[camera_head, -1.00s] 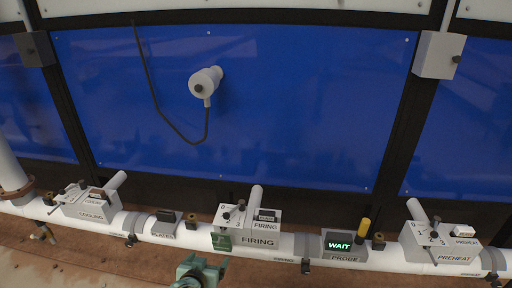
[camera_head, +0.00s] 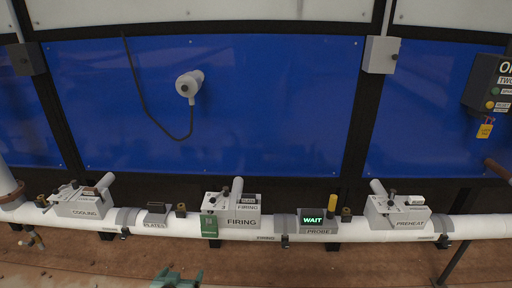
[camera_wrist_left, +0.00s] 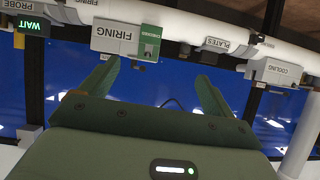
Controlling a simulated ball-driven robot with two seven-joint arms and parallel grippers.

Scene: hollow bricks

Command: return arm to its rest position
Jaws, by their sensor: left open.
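My left gripper (camera_head: 177,279) shows at the bottom edge of the head view, open and empty, below the white pipe and apart from the boxes on it. In the left wrist view its two green fingers (camera_wrist_left: 155,85) stand spread with nothing between them. The firing box (camera_head: 231,215), with a green tag (camera_head: 209,226) on its left, sits on the pipe above the gripper. The firing box also appears upside down in the left wrist view (camera_wrist_left: 115,37). My right gripper is not in view.
The white pipe (camera_head: 268,227) carries the cooling box (camera_head: 84,205), plates box (camera_head: 156,218), probe box (camera_head: 318,221) reading WAIT, and preheat box (camera_head: 398,213). A dark control box with a yellow tag (camera_head: 485,130) hangs at right. Brown floor (camera_head: 330,268) lies open in front.

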